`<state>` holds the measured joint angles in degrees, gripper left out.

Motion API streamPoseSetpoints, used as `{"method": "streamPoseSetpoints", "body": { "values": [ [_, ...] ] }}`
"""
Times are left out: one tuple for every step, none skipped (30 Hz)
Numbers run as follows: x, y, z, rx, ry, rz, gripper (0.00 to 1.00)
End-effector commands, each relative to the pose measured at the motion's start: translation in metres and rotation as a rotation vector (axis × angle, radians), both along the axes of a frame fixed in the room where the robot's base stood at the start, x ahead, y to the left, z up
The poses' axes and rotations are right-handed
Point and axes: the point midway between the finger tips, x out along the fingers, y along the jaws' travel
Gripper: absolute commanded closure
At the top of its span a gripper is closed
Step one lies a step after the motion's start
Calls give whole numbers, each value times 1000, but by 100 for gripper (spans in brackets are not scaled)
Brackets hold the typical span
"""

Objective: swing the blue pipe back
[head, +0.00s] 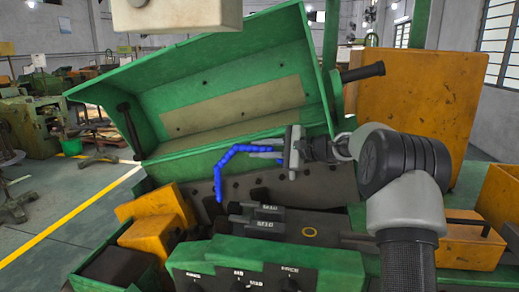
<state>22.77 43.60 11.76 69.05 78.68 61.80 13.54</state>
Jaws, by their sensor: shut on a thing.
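The blue pipe (221,165) is a thin, segmented, bent hose in the middle of the head view. Its left end hangs down towards the dark machine bed, and its upper part runs right to my gripper (277,150). My gripper points left and is shut on the pipe near its upper right end. The fingertips are small and partly merge with the pipe, so the exact grip point is hard to see. The pipe is in front of the green machine's open hood (215,95).
Dark blocks (262,222) stand on the machine bed below the pipe. A green control panel with knobs (265,265) is at the front. Yellow bins (158,210) stand at the left, and a large orange panel (415,95) is behind my arm. A black hood handle (362,72) sticks out at upper right.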

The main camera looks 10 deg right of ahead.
Motion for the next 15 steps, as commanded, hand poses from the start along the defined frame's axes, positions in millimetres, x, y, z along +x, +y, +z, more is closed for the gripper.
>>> {"method": "streamPoseSetpoints", "body": {
  "values": [
    [2, -2, 1, -6, -7, -6, 100],
    [2, -2, 1, -6, -7, -6, 100],
    [2, -2, 2, -6, -7, -6, 77],
    [2, -2, 2, -6, -7, -7, 72],
    [2, -2, 2, -6, -7, -7, 67],
    [2, -2, 1, -6, -7, -7, 63],
    [2, -2, 1, -5, -6, -7, 63],
    [1, -2, 1, -5, -6, -7, 63],
    [1, -2, 1, -4, -5, -7, 63],
    [1, -2, 1, -4, -5, -6, 63],
    [1, -2, 1, -4, -5, -6, 63],
    [1, -2, 1, -4, -5, -5, 63],
    [1, -2, 1, -3, -4, -5, 63],
    [1, -2, 1, -3, -4, -5, 63],
    [0, -2, 1, -3, -4, -5, 63]
  ]
}}
